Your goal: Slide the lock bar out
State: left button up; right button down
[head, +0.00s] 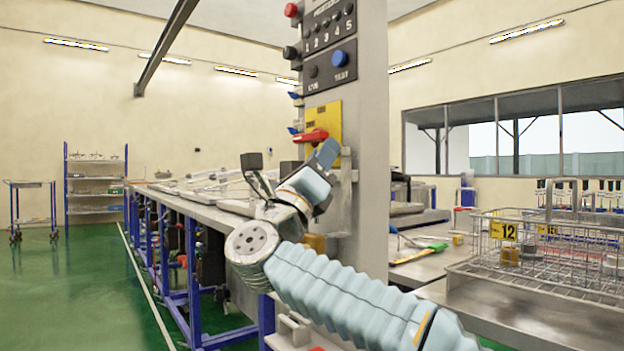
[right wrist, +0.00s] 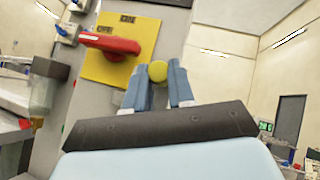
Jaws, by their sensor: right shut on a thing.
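My right gripper (head: 326,153) reaches up to the front of the grey panel column, just below and right of a red lever handle (head: 310,136) on a yellow plate (head: 335,122). In the right wrist view, my right gripper (right wrist: 158,88) is shut on a round yellow knob (right wrist: 158,70), which I take to be the end of the lock bar. The rest of the bar is hidden behind the fingers. In that view the red handle (right wrist: 110,43) lies to the left of the knob, across the yellow plate (right wrist: 100,70). My left gripper is not in view.
The column carries a numbered dark button panel (head: 330,30) and a blue test button (head: 339,59) above the plate. A wire basket (head: 560,250) stands on the right bench. A long bench (head: 200,207) runs back at left, beside open green floor (head: 70,290).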

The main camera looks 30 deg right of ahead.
jog(key=shift+s, duration=0.1)
jog(key=shift+f, duration=0.1)
jog(key=c, duration=1)
grip_release()
jog(key=shift+s, duration=0.1)
jog(key=shift+o, duration=0.2)
jog(key=b+v, duration=0.4)
jog(key=v, duration=0.9)
jog(key=shift+s+a+f, duration=0.2)
jog(key=shift+a, duration=0.05)
